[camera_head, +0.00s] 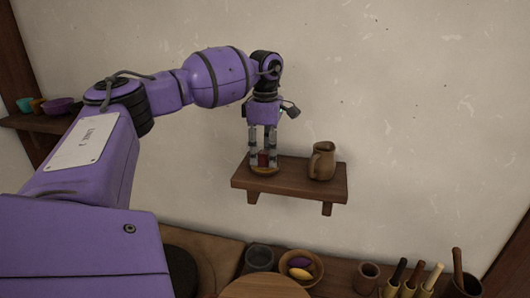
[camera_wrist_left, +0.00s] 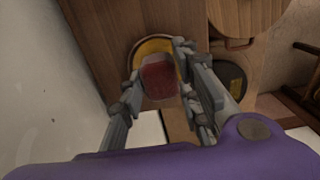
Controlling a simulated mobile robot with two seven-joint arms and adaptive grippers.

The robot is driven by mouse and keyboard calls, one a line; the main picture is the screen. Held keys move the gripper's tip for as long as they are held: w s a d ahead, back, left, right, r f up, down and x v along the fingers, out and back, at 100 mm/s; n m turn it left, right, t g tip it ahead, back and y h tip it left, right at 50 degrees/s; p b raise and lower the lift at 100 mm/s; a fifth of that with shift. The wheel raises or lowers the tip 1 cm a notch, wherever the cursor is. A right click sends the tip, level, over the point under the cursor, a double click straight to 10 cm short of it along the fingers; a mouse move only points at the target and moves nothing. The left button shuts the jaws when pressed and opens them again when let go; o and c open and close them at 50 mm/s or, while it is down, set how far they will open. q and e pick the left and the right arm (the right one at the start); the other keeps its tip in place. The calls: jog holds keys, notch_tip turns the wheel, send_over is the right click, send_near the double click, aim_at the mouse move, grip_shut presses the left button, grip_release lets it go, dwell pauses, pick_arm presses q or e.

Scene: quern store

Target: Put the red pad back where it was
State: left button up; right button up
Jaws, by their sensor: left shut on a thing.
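The red pad (camera_head: 263,158) is a small dark red block between the fingers of my left gripper (camera_head: 263,163). The gripper points down over the wall shelf (camera_head: 308,180), shut on the pad. A round tan dish (camera_head: 265,172) lies on the shelf directly under the pad. In the left wrist view the pad (camera_wrist_left: 160,78) sits between the fingers, in front of the yellowish round dish (camera_wrist_left: 152,47). I cannot tell whether the pad touches the dish. My right gripper is not in view.
A brown jug (camera_head: 322,162) stands on the shelf just right of the gripper. Below are a dark pot (camera_head: 259,257), a bowl (camera_head: 316,262) with purple and yellow items, and several upright handled tools. Another shelf (camera_head: 28,121) with small bowls is at the far left.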

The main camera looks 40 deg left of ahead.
aim_at(266, 152)
pick_arm(q)
jog(key=shift+f, duration=0.1)
jog(key=o, duration=1)
notch_tip(266, 152, up, 12)
jog(key=shift+b, duration=0.35)
